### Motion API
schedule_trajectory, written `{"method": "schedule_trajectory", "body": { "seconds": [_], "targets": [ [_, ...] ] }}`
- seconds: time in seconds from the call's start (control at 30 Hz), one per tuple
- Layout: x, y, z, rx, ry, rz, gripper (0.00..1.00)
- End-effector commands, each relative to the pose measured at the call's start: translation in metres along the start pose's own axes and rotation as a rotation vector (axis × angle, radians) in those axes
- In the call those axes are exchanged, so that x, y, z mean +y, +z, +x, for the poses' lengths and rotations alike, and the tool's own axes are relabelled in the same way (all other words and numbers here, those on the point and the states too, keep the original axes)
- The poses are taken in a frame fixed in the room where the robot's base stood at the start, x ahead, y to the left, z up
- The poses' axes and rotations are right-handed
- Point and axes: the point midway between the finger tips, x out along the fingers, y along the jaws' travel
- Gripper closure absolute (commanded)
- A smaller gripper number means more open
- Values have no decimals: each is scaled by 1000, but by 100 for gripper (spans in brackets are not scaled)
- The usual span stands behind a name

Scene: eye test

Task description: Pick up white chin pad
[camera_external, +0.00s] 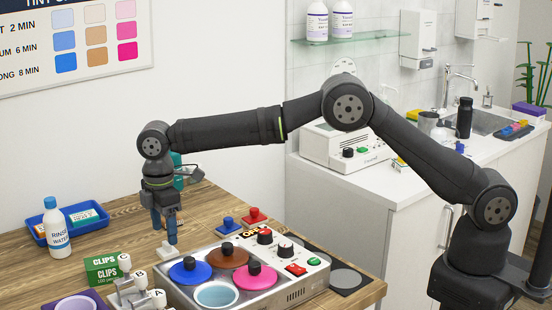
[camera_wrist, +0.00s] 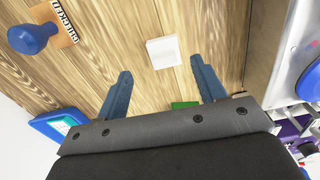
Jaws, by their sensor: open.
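The white chin pad appears to be the small white square block (camera_wrist: 164,52) lying on the wooden table in the wrist view. In the outside view a small white piece (camera_external: 165,252) shows just below my fingertips, partly hidden by them. My gripper (camera_external: 168,238) points down at the table, left of the metal warmer. In the wrist view my gripper (camera_wrist: 160,68) has its two blue fingers wide apart, with nothing between them. The white block lies ahead of the fingertips, roughly centred between their lines. I cannot tell the exact height above it.
A metal warmer (camera_external: 285,298) with coloured lids stands close on the right. A blue-handled stamp (camera_wrist: 30,38) lies at the left in the wrist view. A green clips box (camera_external: 103,268), a rinse water bottle (camera_external: 56,230) and a blue tray (camera_external: 101,222) stand left of my gripper.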

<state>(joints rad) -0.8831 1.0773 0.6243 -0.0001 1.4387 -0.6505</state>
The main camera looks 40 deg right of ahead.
Motion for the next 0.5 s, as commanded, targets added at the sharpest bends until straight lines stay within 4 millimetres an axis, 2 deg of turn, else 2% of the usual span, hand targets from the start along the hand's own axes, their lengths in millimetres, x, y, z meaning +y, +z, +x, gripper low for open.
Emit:
{"method": "schedule_trajectory", "body": {
  "seconds": [0.23, 0.5],
  "targets": [
    [-7, -1, 37, -3, -2, -1, 36],
    [-6, -1, 45, -1, 0, 0, 36]
  ]
}}
